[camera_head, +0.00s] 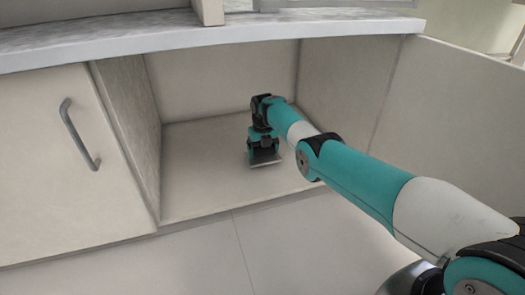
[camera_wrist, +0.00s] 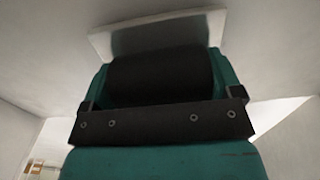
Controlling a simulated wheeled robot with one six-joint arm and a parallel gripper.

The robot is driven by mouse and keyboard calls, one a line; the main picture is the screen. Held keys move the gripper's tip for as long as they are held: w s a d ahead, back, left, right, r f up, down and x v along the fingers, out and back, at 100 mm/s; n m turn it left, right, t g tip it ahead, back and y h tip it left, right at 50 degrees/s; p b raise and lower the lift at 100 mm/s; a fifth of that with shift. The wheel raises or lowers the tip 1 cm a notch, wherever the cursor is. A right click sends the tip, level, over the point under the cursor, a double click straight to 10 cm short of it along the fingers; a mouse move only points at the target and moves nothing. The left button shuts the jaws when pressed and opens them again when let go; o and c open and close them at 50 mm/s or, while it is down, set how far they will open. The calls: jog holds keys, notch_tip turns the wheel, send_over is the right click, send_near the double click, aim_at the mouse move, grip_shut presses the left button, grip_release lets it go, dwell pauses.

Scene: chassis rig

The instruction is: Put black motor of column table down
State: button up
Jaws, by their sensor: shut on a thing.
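My gripper (camera_head: 264,157) is inside the open cabinet compartment, pointing down, low over its floor. It is shut on a dark thing, which I take to be the black motor (camera_wrist: 160,78). In the wrist view the motor is a black rounded shape between teal sides, behind a dark bar with screws. In the head view the motor cannot be told apart from the dark parts of my gripper. Whether it touches the compartment floor is unclear. I cannot make out a column table in either view.
The open compartment (camera_head: 200,165) has walls close on the left, right and back. A worktop (camera_head: 150,38) overhangs it. A closed cabinet door with a grey handle (camera_head: 78,135) is on the left, and a pale panel (camera_head: 450,110) is on the right. The compartment floor looks bare around my gripper.

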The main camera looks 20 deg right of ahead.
jog(key=shift+f, duration=0.3)
jog(key=o, duration=1.3)
notch_tip(320, 180, up, 13)
jog(key=p, duration=1.2)
jog(key=shift+r+p, duration=0.1)
jog(key=shift+p, duration=0.2)
